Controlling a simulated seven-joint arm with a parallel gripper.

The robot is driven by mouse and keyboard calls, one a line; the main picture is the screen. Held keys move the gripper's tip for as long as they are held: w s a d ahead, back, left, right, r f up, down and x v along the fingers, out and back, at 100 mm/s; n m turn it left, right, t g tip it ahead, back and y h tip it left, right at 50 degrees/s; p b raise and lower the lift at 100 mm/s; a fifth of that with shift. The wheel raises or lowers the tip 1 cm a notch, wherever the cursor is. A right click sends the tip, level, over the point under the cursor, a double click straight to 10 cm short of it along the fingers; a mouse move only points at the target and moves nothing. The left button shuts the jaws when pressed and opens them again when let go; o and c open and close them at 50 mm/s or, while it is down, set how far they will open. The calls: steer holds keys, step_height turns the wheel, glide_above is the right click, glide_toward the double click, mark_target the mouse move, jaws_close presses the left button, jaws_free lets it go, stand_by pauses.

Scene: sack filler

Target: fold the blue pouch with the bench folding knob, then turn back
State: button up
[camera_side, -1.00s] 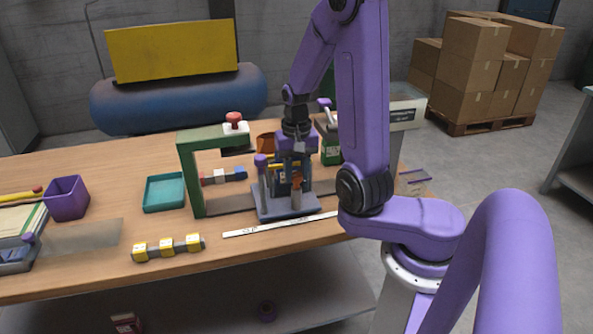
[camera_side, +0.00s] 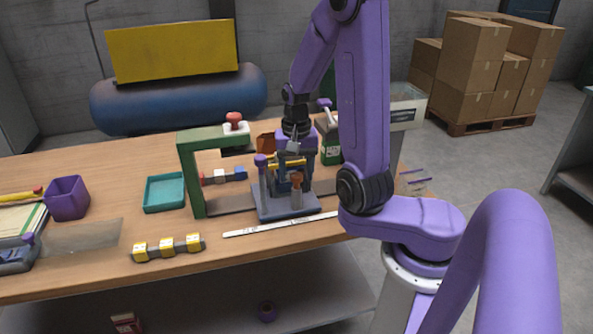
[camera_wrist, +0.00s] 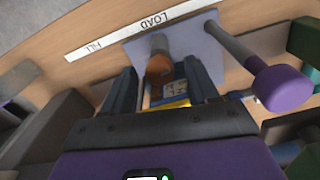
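The bench fixture has a grey-blue base plate (camera_side: 272,213) on the table, with a purple-capped post (camera_side: 261,165) at its left and an orange-brown knob (camera_side: 297,180) at its front. In the wrist view the orange-brown knob (camera_wrist: 158,66) and the purple cap (camera_wrist: 282,88) both show. A blue and yellow piece (camera_wrist: 172,100), perhaps the blue pouch, is partly hidden behind my gripper's body. My gripper (camera_wrist: 163,78) points down over the fixture. Its two fingers are apart, with the knob and this piece showing in the gap; contact cannot be told.
A green frame (camera_side: 188,172) with a red knob stands left of the fixture. A white labelled strip (camera_side: 280,226) lies in front.

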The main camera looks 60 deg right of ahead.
mark_target(293, 175)
step_height(293, 175, up, 17)
steer(key=shift+r, duration=0.2)
stand_by(0.7)
steer(key=a+f+n, duration=0.6)
steer(key=a+n, duration=0.5)
steer(key=n, duration=0.1)
steer(key=s+a+f+n, duration=0.1)
steer(key=s+f+n, duration=0.1)
steer(key=s+n, duration=0.3)
steer(key=s+a+f+n, duration=0.2)
steer(key=s+n, duration=0.4)
steer(key=s, duration=0.6)
steer(key=shift+a+f+n, duration=0.25)
steer(key=shift+f+n, duration=0.05)
steer(key=shift+f, duration=0.1)
